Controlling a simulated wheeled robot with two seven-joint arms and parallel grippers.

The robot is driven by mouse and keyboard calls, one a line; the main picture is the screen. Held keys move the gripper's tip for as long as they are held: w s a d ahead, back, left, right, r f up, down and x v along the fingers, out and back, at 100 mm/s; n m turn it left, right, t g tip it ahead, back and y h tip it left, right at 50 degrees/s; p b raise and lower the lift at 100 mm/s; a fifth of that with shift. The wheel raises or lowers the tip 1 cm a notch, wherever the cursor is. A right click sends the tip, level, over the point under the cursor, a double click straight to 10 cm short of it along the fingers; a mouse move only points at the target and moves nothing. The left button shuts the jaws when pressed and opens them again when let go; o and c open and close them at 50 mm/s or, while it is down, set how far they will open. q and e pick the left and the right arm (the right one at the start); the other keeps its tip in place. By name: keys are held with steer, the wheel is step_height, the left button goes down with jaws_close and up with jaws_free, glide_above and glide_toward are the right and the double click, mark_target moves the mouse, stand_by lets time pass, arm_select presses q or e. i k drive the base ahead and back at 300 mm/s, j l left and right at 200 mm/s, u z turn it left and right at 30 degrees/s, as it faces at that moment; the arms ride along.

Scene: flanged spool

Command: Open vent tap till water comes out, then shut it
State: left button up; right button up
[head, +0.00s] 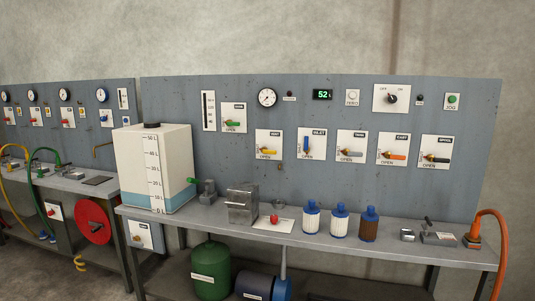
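A grey panel stands behind the bench and carries a row of taps on white plates. The plate with the yellow handle (268,152) appears to be labelled VENT, though the print is small; its handle lies about level. A small brownish fitting (280,168) shows just below that plate. I see no water coming from it. The blue handle (306,145) on the INLET plate stands upright. The grey (350,153), orange (396,156) and black (436,159) handles lie about level, as does the green handle (233,124) higher up. Neither gripper is in view.
A white tank (178,160) with a litre scale stands on the left of the bench. A metal block (242,205), a red knob (274,218) and filter cartridges (340,220) stand along the bench. A green display (322,95) reads about 52. An orange hose (498,235) hangs at right.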

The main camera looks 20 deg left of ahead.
mark_target(269, 151)
steer(key=i+j+u, duration=0.25)
steer(key=i, duration=0.7)
steer(key=l, duration=0.1)
